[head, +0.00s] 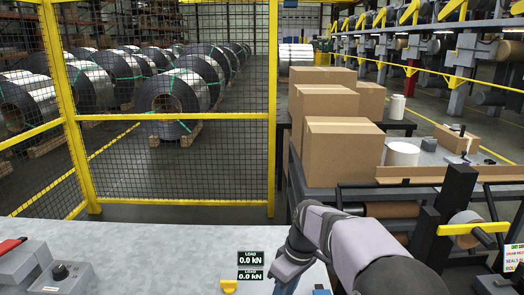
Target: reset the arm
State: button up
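My arm reaches in from the bottom right, bends over the right end of the grey bench (150,245), and points down. My gripper (286,282) is at the bottom edge of the head view, partly cut off. Its fingertips do not show, so I cannot tell whether it is open or holding anything. Two load readouts (250,266) just left of it both show 0.0 kN. A small yellow part (229,286) is at the bottom edge, left of the gripper, and a small blue part (321,291) is to its right.
A grey device with a black knob (60,272) sits at the bench's left end. A yellow-framed mesh fence (175,155) stands behind, with steel coils (172,100) beyond. Cardboard boxes (342,150) and a roller machine (455,215) stand at right. The bench's middle is clear.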

jog(key=s+d+f+m, duration=0.1)
jog(key=s, duration=0.2)
jog(key=s+d+m, duration=0.2)
jog(key=s, duration=0.1)
jog(key=s+d+f+m+h, duration=0.1)
jog(key=s+d, duration=0.1)
jog(key=s, duration=0.1)
jog(key=shift+d+f, duration=0.25)
jog(key=shift+f, duration=0.05)
jog(key=s+d+f+m, duration=0.1)
jog(key=s, duration=0.3)
jog(key=s+d+f+m, duration=0.2)
jog(key=s, duration=0.2)
jog(key=s+d+f+m+h, duration=0.1)
jog(key=s+m, duration=0.1)
jog(key=s, duration=0.2)
jog(key=shift+d+f, duration=0.15)
